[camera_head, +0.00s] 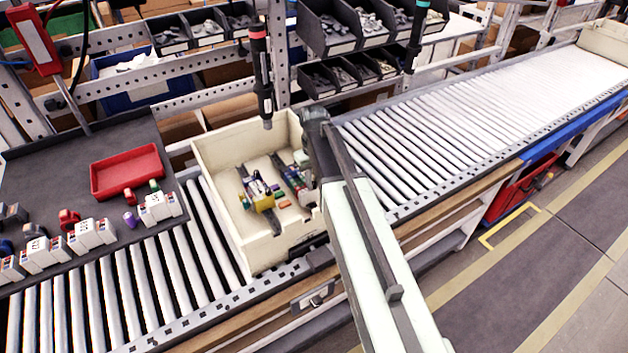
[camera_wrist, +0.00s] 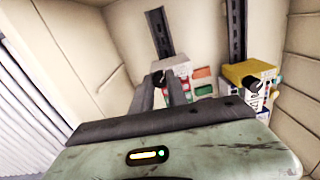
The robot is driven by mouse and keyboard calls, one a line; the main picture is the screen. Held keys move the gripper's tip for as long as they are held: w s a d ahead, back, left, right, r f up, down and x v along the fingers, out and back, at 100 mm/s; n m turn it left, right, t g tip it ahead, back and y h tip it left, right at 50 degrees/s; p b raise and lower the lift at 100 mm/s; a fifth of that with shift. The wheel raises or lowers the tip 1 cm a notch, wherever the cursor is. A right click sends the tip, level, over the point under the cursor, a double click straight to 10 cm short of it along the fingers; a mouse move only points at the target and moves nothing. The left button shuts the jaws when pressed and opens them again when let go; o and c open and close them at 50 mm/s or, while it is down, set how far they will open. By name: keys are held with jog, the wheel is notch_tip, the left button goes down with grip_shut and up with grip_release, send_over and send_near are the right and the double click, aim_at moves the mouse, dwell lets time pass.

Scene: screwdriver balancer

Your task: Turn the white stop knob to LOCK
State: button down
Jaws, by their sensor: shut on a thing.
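A cream bin (camera_head: 245,235) stands on the roller conveyor; its walls surround my gripper in the wrist view. Inside are two units on dark rails. One has a yellow top (camera_wrist: 250,70) and a dark knob (camera_wrist: 253,86) on its face. The other has a whitish top (camera_wrist: 180,66) and lies straight ahead of my gripper (camera_wrist: 161,84). My gripper is shut on a small dark part, seemingly the white unit's knob (camera_wrist: 158,77). The fingers hide most of it, so its setting cannot be read. My arm partly covers that unit in the head view.
A red tray (camera_head: 128,172) and several small boxes (camera_head: 90,234) stand on the dark side table (camera_head: 60,150). A hanging screwdriver (camera_head: 262,75) points down close to the bin's rear. Rollers (camera_head: 450,120) to the right are clear.

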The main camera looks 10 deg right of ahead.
jog(key=shift+n, duration=0.5)
jog(key=c, duration=1.3)
grip_release()
notch_tip(320, 180, up, 8)
jog(key=p, duration=0.7)
jog(key=shift+f+p, duration=0.1)
jog(key=shift+p, duration=0.3)
